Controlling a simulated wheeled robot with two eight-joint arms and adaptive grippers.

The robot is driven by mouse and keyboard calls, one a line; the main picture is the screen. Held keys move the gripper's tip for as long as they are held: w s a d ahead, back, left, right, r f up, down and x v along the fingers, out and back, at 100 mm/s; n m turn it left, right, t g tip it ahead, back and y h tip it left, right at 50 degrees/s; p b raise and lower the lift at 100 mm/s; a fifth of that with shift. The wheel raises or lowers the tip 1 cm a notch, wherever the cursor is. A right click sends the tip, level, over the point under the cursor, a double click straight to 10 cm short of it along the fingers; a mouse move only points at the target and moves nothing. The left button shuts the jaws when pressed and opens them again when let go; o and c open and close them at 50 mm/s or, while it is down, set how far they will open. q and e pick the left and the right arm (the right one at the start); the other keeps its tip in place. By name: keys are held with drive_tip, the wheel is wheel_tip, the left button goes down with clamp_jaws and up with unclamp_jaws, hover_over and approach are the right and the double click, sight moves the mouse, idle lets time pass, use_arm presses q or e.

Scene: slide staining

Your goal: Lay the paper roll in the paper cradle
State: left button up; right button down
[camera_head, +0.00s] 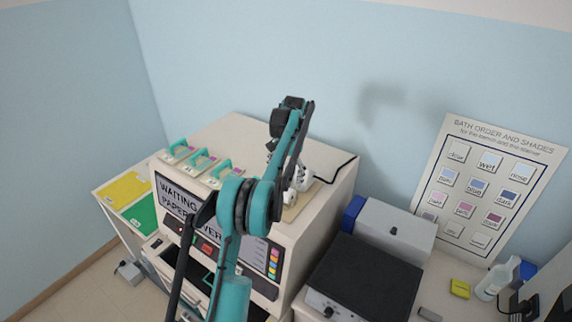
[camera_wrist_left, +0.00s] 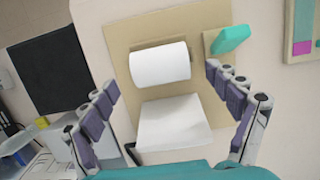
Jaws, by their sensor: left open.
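The white paper roll (camera_wrist_left: 160,65) lies across a beige board (camera_wrist_left: 118,38) in the left wrist view. A darker beige piece shows behind the roll's right end; I cannot tell whether this is the paper cradle or whether the roll rests in it. A white sheet or flat block (camera_wrist_left: 172,125) lies just below the roll. My left gripper (camera_wrist_left: 162,77) is open, with its fingers apart on either side of the roll and nothing held. In the head view my left gripper (camera_head: 297,180) is over the machine's top, partly hidden by my arm. My right gripper is not in view.
A teal block (camera_wrist_left: 230,38) stands right of the roll. In the head view, several teal-handled holders (camera_head: 200,162) line the left of the cream machine (camera_head: 250,128). A black-topped unit (camera_head: 365,275) and a grey box (camera_head: 395,232) stand at the right.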

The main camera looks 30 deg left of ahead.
use_arm(q)
drive_tip(key=s+d+r+t, duration=0.1)
drive_tip(key=d+r, duration=0.3)
drive_tip(key=r, duration=0.3)
drive_tip(key=s+d+r+t, duration=0.1)
drive_tip(key=d+r+t, duration=0.15)
drive_tip(key=r, duration=0.45)
drive_tip(key=s+d+r+t, duration=0.1)
drive_tip(key=s+d+r, duration=0.1)
drive_tip(key=s+d, duration=0.55)
drive_tip(key=s+d+f+t, duration=0.2)
drive_tip(key=s+f, duration=0.4)
drive_tip(key=s, duration=0.4)
drive_tip(key=s+d+f+t, duration=0.3)
drive_tip(key=s+d+f, duration=0.2)
drive_tip(key=s, duration=0.5)
wheel_tip(320, 180, down, 2)
drive_tip(key=shift+s+d+f+n+p, duration=0.15)
drive_tip(key=shift+d+n+p, duration=0.1)
drive_tip(key=shift+n+p, duration=0.15)
